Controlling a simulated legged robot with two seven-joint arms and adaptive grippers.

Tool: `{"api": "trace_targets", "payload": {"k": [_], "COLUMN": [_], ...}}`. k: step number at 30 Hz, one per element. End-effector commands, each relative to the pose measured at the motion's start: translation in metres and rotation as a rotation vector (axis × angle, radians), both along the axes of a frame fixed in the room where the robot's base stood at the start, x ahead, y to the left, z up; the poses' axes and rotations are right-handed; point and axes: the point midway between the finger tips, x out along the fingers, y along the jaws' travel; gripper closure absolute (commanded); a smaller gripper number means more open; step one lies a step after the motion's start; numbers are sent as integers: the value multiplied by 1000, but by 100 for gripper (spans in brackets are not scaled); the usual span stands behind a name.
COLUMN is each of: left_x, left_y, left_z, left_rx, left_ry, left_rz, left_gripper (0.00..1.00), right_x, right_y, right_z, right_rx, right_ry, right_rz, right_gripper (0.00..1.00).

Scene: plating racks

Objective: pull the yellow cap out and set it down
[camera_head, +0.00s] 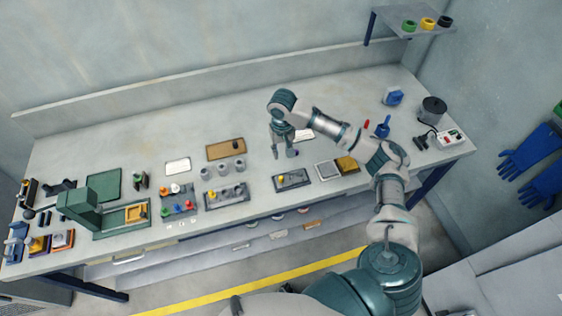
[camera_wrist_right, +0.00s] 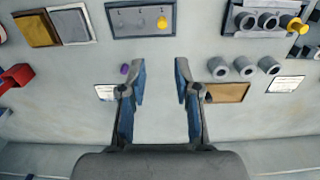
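A yellow cap (camera_head: 212,194) sits at the left end of a dark rack (camera_head: 240,199), in line with grey cylinders; it shows at the upper right of the right wrist view (camera_wrist_right: 291,24). Another small yellow piece (camera_head: 281,178) stands on a dark plate (camera_head: 303,181) to the right; it also shows in the right wrist view (camera_wrist_right: 162,22). I cannot tell how deep either sits. My right gripper (camera_head: 285,154) hangs above the table behind the dark plate. Its fingers (camera_wrist_right: 160,85) are apart with nothing between them. My left gripper is not in view.
Several loose grey cylinders (camera_head: 222,171) stand behind the rack. A brown board (camera_head: 226,148) lies behind them. A block of coloured pieces (camera_head: 178,207) and a green press (camera_head: 88,207) are on the left. The table's back strip (camera_head: 180,110) is clear.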

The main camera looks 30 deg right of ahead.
Motion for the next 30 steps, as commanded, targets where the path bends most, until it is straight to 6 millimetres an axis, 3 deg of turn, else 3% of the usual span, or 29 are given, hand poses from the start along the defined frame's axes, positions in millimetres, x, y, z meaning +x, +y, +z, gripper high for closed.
{"api": "trace_targets", "payload": {"k": [21, 30], "left_x": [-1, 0], "left_y": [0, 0], "left_z": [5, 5], "left_rx": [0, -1], "left_ry": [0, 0], "left_rz": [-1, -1], "left_gripper": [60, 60], "right_x": [-1, -1], "right_y": [2, 1], "right_z": [-143, -167], "right_rx": [-1, -1], "right_ry": [0, -2], "right_rz": [5, 5], "right_gripper": [68, 68]}}
